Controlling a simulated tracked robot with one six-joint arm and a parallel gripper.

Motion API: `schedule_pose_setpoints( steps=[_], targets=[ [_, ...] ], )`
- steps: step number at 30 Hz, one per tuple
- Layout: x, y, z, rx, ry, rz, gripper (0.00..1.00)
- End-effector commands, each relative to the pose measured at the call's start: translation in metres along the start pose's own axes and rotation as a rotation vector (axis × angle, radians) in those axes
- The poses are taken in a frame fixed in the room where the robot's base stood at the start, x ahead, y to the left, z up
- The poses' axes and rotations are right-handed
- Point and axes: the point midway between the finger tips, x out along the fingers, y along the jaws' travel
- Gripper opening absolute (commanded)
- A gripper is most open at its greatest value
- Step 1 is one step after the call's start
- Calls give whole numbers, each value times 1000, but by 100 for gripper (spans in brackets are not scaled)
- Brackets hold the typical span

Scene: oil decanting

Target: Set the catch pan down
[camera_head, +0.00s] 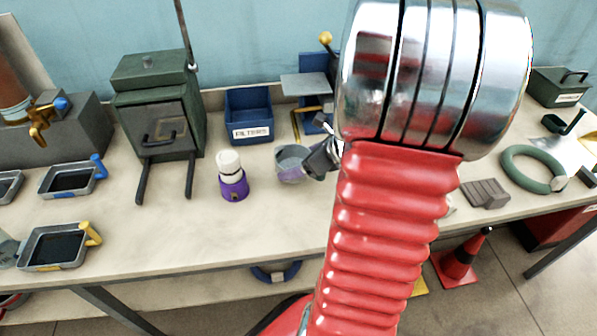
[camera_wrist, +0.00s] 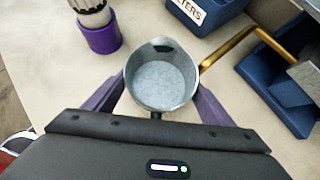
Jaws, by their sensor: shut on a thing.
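The catch pan (camera_head: 290,161) is a round, open grey metal vessel over the middle of the bench. It also shows in the wrist view (camera_wrist: 161,84), looking down into its pale, mottled inside. My gripper (camera_head: 303,172) is shut on it, with a purple finger (camera_wrist: 104,92) on its left side and another on its right. The pan looks upright. It is at or close above the bench top; I cannot tell whether its base touches. My red arm hides the bench to its right.
A white-and-purple bottle (camera_head: 232,177) stands just left of the pan. Behind are a blue FILTERS bin (camera_head: 249,113) and a blue stand with a yellow bar (camera_head: 296,124). A green box (camera_head: 157,105) stands further left. Bare bench (camera_head: 275,220) lies in front.

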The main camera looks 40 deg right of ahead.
Motion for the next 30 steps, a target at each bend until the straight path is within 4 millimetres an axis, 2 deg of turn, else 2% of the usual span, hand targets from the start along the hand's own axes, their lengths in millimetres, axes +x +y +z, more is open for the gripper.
schedule_pose_setpoints(
  steps=[9,22,23,30],
  targets=[
    [23,0,-23,4,2,1,46],
    [26,0,-27,3,1,0,46],
    [26,0,-27,2,2,0,78],
    [26,0,-27,2,1,-1,95]
  ],
)
